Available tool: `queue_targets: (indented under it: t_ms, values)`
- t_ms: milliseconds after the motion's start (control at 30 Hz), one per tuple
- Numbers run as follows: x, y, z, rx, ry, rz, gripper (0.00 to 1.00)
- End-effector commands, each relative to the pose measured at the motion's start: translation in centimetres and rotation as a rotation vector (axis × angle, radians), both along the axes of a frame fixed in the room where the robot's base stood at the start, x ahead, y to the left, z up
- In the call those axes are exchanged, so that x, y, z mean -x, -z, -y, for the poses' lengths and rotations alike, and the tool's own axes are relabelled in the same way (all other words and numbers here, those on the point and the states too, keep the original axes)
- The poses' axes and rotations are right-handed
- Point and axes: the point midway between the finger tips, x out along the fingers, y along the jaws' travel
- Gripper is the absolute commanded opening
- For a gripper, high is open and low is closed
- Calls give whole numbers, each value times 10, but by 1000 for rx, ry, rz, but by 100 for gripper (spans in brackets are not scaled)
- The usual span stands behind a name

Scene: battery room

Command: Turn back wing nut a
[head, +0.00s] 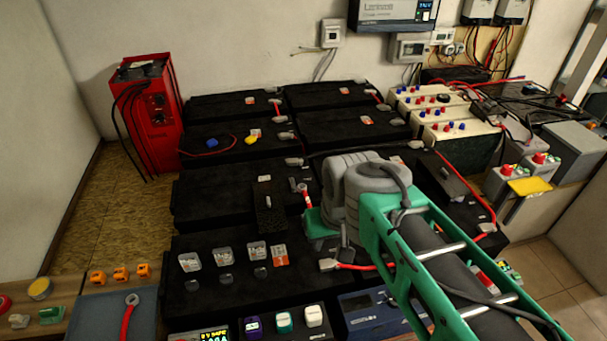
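My arm reaches in from the lower right over the black batteries, and its grey wrist housing hangs above the middle rows. My gripper's fingers do not show; they are hidden behind or below the wrist. I cannot pick out wing nut a for certain. Small grey metal fittings (293,184) and a red cable end (306,198) stand on a battery just left of my wrist. A grey terminal lug with a red cable (328,265) lies below the wrist, on the front battery (215,295).
A red charger (147,115) with black cables stands at the left. Small clear containers (223,257) sit on the front battery. Cream units (450,127) stand at the back right, and a grey box (575,150) at the far right. Red and black cables cross the batteries.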

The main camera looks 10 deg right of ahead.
Motion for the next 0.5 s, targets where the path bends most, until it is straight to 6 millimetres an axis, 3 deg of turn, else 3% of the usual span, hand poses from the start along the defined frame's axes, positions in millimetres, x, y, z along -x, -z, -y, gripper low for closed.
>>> queue_targets:
  t_ms: [33,267,400,500]
  values:
    - [-25,11,-1,0,-1,4,33]
    - [-182,32,6,0,16,41,33]
    - [-274,70,8,-1,20,65,33]
    - [-323,98,9,-1,21,83,33]
